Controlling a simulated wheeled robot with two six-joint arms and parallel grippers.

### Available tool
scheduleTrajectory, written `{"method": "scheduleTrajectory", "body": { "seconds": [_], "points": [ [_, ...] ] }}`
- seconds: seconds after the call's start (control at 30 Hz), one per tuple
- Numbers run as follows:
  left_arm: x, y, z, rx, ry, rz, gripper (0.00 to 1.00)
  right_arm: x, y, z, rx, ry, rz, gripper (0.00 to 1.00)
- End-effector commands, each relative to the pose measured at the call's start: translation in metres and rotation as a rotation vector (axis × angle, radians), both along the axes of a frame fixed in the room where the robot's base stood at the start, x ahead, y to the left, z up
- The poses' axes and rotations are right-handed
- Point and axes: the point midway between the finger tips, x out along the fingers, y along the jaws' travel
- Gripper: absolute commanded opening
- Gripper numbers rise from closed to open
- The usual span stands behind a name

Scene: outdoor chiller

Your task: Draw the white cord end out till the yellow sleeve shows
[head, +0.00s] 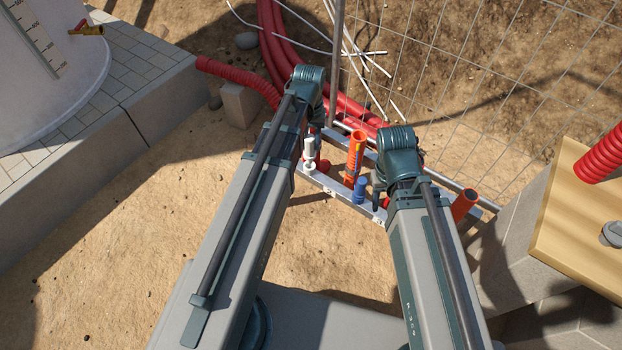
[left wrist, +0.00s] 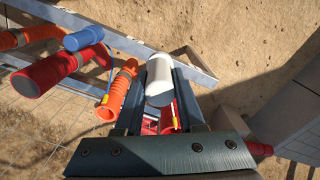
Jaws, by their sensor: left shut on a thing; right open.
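The white cord end (left wrist: 159,78) shows in the left wrist view as a smooth white cylinder between the two dark fingers of my left gripper (left wrist: 160,100). The gripper is shut on it. In the head view the white end (head: 309,148) stands over the metal rail, just below my left wrist.
An orange ribbed pipe (head: 355,156) and a blue capped stub (head: 360,190) stand on the metal rail (head: 328,186) close by. A wire mesh fence (head: 470,80) and red hoses lie behind. Bare sand lies in front.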

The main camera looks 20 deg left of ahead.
Motion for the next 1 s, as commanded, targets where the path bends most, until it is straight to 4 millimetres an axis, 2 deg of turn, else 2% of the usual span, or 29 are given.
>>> {"method": "scheduleTrajectory", "body": {
  "seconds": [0.03,0.3,0.5,0.83,0.93,1.0],
  "points": [
    [0.011,0.003,-0.001,0.0,0.0,0.001,0.0,0.0,0.0,-0.001,0.0,0.0,0.0,0.5],
    [0.047,0.013,-0.005,0.0,0.0,0.0,0.0,0.0,0.0,-0.005,0.0,0.0,0.0,0.5],
    [0.059,0.018,-0.006,0.0,0.0,0.0,0.0,0.0,0.0,-0.006,0.0,0.0,0.0,0.5],
    [0.057,0.017,-0.007,0.0,0.0,0.0,0.0,0.0,0.0,-0.007,0.0,0.0,0.0,0.5],
    [0.039,0.015,-0.017,0.0,0.0,0.007,0.0,0.0,0.0,-0.017,0.001,0.0,0.0,0.5],
    [0.015,0.011,-0.03,0.0,0.001,0.019,0.0,0.0,0.0,-0.03,0.001,0.0,-0.001,0.5]
  ]
}}
